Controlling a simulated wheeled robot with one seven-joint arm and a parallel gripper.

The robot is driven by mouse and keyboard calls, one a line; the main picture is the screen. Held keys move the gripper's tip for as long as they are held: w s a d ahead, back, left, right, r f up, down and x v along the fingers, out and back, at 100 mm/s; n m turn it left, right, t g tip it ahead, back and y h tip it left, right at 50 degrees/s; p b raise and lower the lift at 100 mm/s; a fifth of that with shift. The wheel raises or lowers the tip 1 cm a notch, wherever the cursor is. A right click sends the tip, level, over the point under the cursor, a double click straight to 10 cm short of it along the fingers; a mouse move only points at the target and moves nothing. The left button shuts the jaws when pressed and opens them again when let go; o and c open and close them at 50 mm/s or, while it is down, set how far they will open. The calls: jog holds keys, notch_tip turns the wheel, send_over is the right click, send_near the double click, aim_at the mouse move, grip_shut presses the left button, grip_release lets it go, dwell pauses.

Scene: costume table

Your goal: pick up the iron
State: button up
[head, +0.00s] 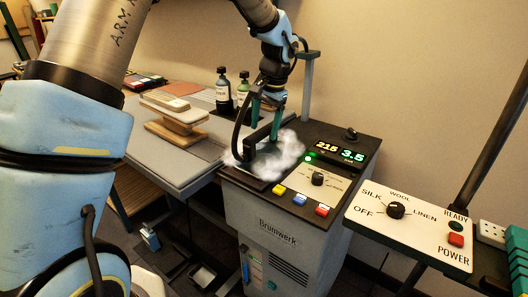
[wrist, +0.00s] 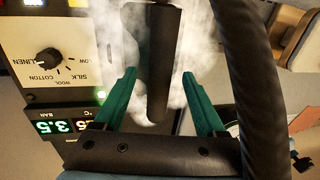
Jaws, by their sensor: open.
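The iron (head: 259,134) sits on top of the grey Brunwerk steam station, its lower part wrapped in white steam. Its dark handle (wrist: 163,65) stands between my fingers in the wrist view. My gripper (head: 266,122) points down over the iron with its two green fingers apart. In the wrist view my gripper (wrist: 160,76) is open, with one finger on each side of the handle and visible gaps. Steam hides the iron's soleplate and its contact with the station.
The station (head: 285,222) has a display reading 215 and 3.5, a dial and coloured buttons. An ironing table (head: 165,170) with a wooden-based pressing block (head: 176,127) stands left. Two dark bottles (head: 224,90) stand behind. A POWER control panel (head: 408,222) is at right.

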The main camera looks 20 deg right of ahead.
aim_at(263, 146)
jog(key=shift+w+a+f, duration=0.1)
jog(key=shift+f, duration=0.6)
jog(key=shift+w+a+f, duration=0.1)
jog(key=shift+f, duration=0.55)
jog(key=shift+f, duration=0.25)
grip_shut()
jog(key=shift+d, duration=0.1)
dwell(0.6)
jog(key=shift+r, duration=0.1)
